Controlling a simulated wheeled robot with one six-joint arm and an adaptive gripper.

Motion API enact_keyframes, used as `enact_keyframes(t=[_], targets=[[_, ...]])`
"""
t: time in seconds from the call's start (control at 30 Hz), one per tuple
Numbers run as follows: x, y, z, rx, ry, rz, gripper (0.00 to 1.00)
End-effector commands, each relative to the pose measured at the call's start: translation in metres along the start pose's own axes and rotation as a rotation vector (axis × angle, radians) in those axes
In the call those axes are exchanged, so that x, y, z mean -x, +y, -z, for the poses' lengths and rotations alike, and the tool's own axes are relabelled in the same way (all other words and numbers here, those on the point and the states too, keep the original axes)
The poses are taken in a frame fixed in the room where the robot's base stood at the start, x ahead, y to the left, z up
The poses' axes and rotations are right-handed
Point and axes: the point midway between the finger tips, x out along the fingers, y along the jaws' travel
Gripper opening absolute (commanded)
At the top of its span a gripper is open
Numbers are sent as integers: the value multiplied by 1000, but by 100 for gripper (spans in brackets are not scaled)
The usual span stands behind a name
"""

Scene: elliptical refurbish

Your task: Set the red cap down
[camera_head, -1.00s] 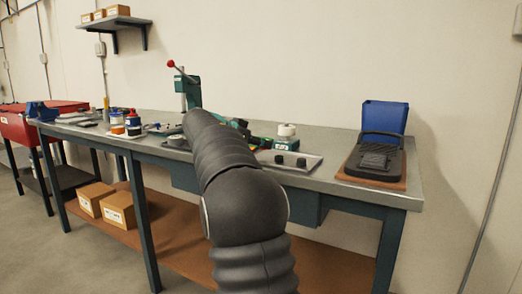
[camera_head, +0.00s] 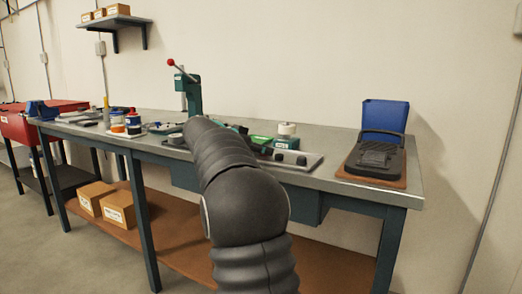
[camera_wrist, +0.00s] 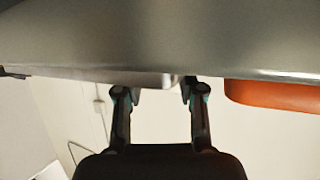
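I cannot clearly identify the red cap in either view. My gripper (camera_wrist: 160,92) shows in the wrist view with its two dark fingers apart and no red thing between them. A pale grey rounded shape (camera_wrist: 155,79) lies in line with the gap, and I cannot tell whether it touches the fingers. An orange-red rounded object (camera_wrist: 275,95) is to the right of the fingers, apart from them; what it is I cannot tell. In the head view my arm reaches over the workbench (camera_head: 340,190) and hides the gripper.
A green press (camera_head: 190,92) with a red knob stands behind my arm. Small bottles and jars (camera_head: 125,122) are on the left. A grey tray (camera_head: 298,163) and a white-topped jar (camera_head: 286,131) are right of the arm. A black device (camera_head: 375,155) and blue bin (camera_head: 385,116) stand farther right.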

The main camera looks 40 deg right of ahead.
Motion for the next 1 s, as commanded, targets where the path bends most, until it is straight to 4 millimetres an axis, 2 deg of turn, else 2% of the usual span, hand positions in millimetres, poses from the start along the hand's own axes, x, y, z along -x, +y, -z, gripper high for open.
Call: enact_keyframes(t=[0.17,0.5,0.7,0.83,1.0], targets=[[8,-1,2,0,0,2,39],[74,-1,2,-1,1,4,39],[106,-1,2,0,0,3,39],[117,0,2,0,0,2,39],[122,0,2,1,0,0,39]])
